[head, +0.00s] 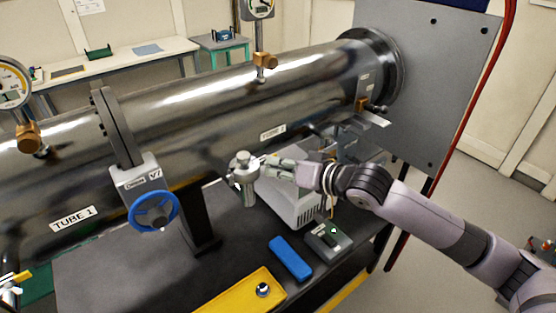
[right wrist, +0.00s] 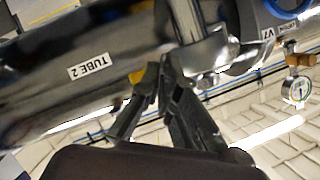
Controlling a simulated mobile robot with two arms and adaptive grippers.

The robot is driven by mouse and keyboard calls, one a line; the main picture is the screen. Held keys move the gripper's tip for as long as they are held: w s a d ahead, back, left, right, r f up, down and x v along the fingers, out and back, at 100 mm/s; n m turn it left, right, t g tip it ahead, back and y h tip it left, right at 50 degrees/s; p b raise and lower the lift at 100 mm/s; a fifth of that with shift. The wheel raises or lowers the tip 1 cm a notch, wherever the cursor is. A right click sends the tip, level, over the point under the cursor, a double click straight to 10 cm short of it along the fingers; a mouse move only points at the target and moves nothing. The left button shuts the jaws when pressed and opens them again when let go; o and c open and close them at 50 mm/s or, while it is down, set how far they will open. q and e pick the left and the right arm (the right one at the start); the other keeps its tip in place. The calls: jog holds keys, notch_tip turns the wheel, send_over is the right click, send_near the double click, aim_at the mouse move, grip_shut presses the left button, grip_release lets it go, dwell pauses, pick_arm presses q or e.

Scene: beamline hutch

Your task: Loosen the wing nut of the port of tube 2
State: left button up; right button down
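The port of tube 2 (head: 243,177) is a grey metal fitting with a round knob-like top, below the long steel tube 2 (head: 215,112). Its wing nut (head: 263,157) shows as a small yellow bit on the port's right side, mostly hidden by my fingers. In the right wrist view a yellow part of the wing nut (right wrist: 137,76) shows beside the left finger. My right gripper (head: 268,164) reaches in from the right. Its fingertips (right wrist: 159,72) are close together at the wing nut and look shut on it; the contact itself is hidden. My left gripper is not in view.
A valve with a blue handwheel (head: 153,211) stands left of the port. Below are a light grey box (head: 292,208), a blue block (head: 290,258), a small device (head: 328,240) and a yellow tray (head: 235,294). A grey upright plate (head: 440,85) stands at the tube's right end.

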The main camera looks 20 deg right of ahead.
jog(key=n+h, duration=0.2)
jog(key=n, duration=0.1)
jog(key=shift+s+a+r+t, duration=0.1)
jog(key=shift+a+t, duration=0.05)
jog(key=shift+t, duration=0.15)
jog(key=shift+n+h, duration=0.4)
jog(key=c, duration=1.8)
grip_release()
jog(key=shift+c, duration=0.2)
